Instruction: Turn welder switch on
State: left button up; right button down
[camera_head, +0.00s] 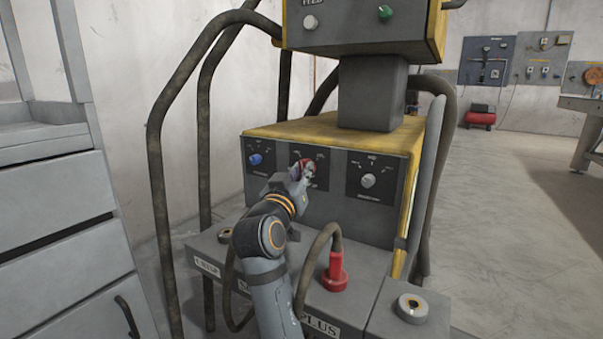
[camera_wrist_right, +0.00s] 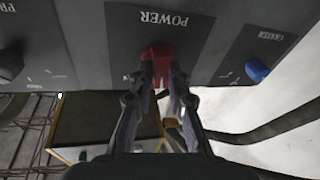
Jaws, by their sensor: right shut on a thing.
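The welder (camera_head: 330,205) is a grey and yellow machine with a dark front panel bearing three knobs. The red power switch (camera_head: 308,167) is the middle knob, below the word POWER in the right wrist view (camera_wrist_right: 158,52). My right gripper (camera_head: 303,172) is shut on this red switch, with one finger on each side of it. The fingers and wrist hide part of the switch and its markings in the head view. My left gripper is not in view.
A blue knob (camera_head: 256,159) and a white knob (camera_head: 368,180) flank the switch. A red plug (camera_head: 334,272) with a cable stands below. Open floor (camera_head: 520,220) lies to the right.

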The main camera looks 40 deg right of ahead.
jog(key=c, duration=1.3)
grip_release()
notch_tip(320, 180, up, 10)
